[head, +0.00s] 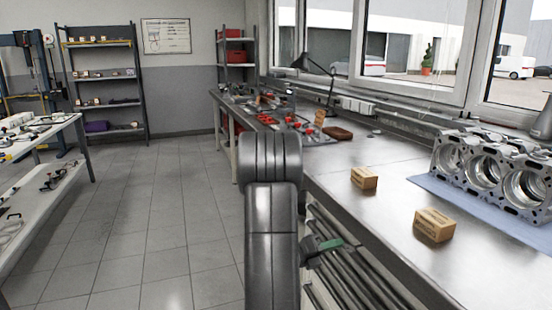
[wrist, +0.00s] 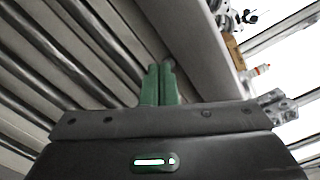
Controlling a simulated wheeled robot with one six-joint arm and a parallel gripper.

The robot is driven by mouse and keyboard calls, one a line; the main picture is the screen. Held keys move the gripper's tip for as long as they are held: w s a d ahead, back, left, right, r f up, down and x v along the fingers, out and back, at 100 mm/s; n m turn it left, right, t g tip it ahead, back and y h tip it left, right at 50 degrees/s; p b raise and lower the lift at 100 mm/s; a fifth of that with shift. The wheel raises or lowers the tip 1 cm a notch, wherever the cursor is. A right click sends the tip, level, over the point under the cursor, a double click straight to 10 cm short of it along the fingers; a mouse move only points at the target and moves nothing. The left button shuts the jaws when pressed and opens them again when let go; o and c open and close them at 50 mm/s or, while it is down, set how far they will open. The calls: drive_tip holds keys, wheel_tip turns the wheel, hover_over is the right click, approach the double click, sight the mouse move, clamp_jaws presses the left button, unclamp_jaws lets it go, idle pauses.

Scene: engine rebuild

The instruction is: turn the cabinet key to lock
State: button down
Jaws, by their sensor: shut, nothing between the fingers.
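My gripper (wrist: 159,84) is shut, its two green fingers together and nothing visible between them. In the head view my gripper (head: 330,244) is at the right of my dark arm, below the workbench's front edge. It is close to the grey slatted front (head: 362,275) under the bench, which fills the left of the wrist view (wrist: 60,60). I cannot tell whether the fingers touch it. I cannot make out a cabinet key or lock in either view.
The metal workbench (head: 385,205) overhangs the slatted front. On it are two small cardboard boxes (head: 364,179) (head: 434,225) and an engine block (head: 492,170) on a blue mat (head: 445,193). The tiled floor (head: 160,215) at left is clear; a white table (head: 45,148) stands beyond it.

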drive_tip(key=shift+s+d+f, duration=0.1)
drive_tip(key=shift+s+d, duration=0.1)
drive_tip(key=shift+d, duration=0.05)
idle(0.9)
drive_tip(key=shift+s+r+p, duration=0.25)
drive_tip(key=shift+r+p, duration=0.35)
drive_tip(key=shift+p, duration=0.65)
drive_tip(key=shift+s+d+r+p, duration=0.15)
drive_tip(key=shift+s+r+p, duration=0.1)
drive_tip(key=shift+p, duration=0.4)
drive_tip(key=shift+s, duration=0.1)
drive_tip(key=shift+w+r+p, duration=0.2)
drive_tip(key=shift+r+p, duration=0.2)
drive_tip(key=shift+p, duration=0.25)
drive_tip(key=v, duration=0.6)
drive_tip(key=shift+p, duration=0.3)
drive_tip(key=shift+w, duration=0.15)
